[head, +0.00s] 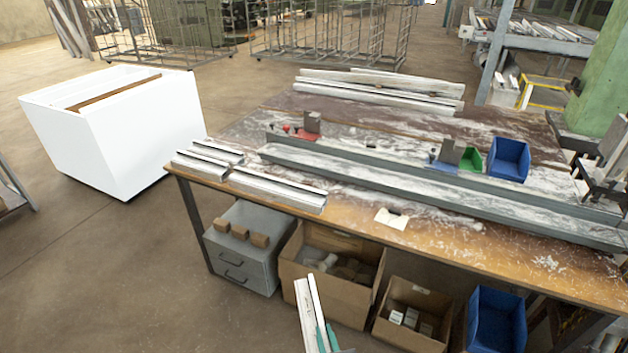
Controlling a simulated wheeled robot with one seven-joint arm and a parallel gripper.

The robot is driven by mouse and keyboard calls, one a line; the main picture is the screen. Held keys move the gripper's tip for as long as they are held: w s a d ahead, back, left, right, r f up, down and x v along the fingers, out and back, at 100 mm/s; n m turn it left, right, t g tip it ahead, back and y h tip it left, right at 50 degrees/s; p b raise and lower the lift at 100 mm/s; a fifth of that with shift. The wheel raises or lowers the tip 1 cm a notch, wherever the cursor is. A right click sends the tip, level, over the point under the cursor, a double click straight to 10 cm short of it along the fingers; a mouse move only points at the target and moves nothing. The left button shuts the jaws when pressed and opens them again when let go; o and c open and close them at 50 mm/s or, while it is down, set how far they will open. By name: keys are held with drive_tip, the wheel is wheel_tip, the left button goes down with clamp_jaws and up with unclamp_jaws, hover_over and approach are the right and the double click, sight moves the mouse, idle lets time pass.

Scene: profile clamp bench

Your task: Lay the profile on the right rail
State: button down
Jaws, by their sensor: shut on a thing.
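A pale, slim profile (303,312) slants up from the bottom edge of the head view, in front of the bench. My gripper (326,338) shows only as teal finger parts at the bottom edge, shut on the profile; the rest is out of frame. The profile is apart from the rails, nearer to me than the bench. Two long grey rails run across the bench, a rear rail (370,153) and a front rail (400,189). I cannot tell which one is called the right rail. Pale dust lies between them.
Short profiles (278,188) lie at the bench's left end and long ones (375,92) at its back. A red clamp (306,134), a blue clamp (447,160) and a blue bin (509,158) stand by the rails. Cardboard boxes (300,272) sit below. A white cabinet (130,140) stands left.

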drive_tip(key=shift+m+h, duration=0.6)
drive_tip(key=shift+m, duration=0.1)
drive_tip(key=s+f, duration=0.1)
drive_tip(key=f, duration=0.1)
drive_tip(key=s+f, duration=0.1)
drive_tip(key=f, duration=0.1)
drive_tip(key=s+f, duration=0.1)
drive_tip(key=f, duration=0.1)
drive_tip(key=shift+s+a, duration=0.1)
drive_tip(key=shift+a, duration=0.3)
drive_tip(key=shift+s+a+f+m+h, duration=0.25)
drive_tip(key=shift+a+f+m+h, duration=0.05)
drive_tip(key=shift+a+f, duration=0.35)
drive_tip(key=shift+a+f+t, duration=0.3)
drive_tip(key=shift+a, duration=0.1)
drive_tip(key=shift+w+a, duration=0.15)
drive_tip(key=shift+a, duration=0.05)
